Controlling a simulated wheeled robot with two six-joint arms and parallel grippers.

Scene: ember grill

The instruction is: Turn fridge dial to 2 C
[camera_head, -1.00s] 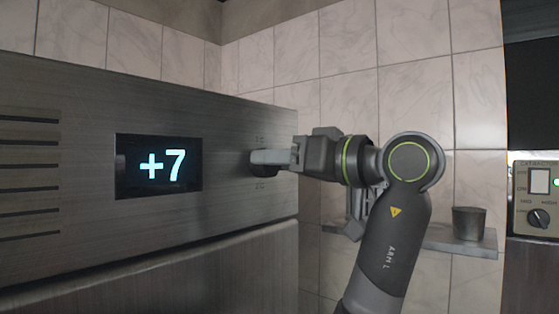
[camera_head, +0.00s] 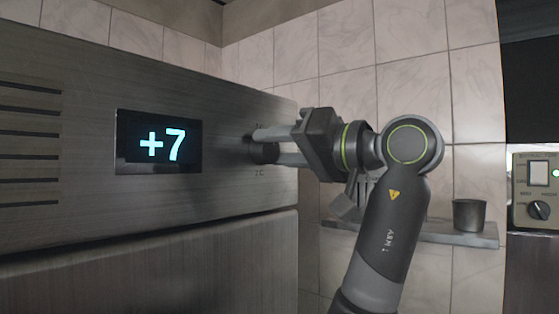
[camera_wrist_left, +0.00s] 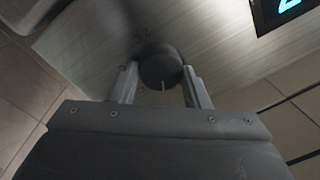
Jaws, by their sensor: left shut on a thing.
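The dark round fridge dial (camera_head: 264,152) sits on the brushed-metal front panel, right of the display. The display (camera_head: 159,142) reads +7 in pale blue digits. My left gripper (camera_head: 264,147) comes from the right and is shut on the dial, one finger above and one below it. In the left wrist view, the dial (camera_wrist_left: 159,68) sits between the two fingers, with a pale mark on its face. My right gripper is not in view.
Dark vent slots (camera_head: 30,145) line the panel's left side. A wall shelf (camera_head: 455,232) with a grey cup (camera_head: 469,215) stands behind my left arm. A control box with a black knob (camera_head: 539,210) is at the far right.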

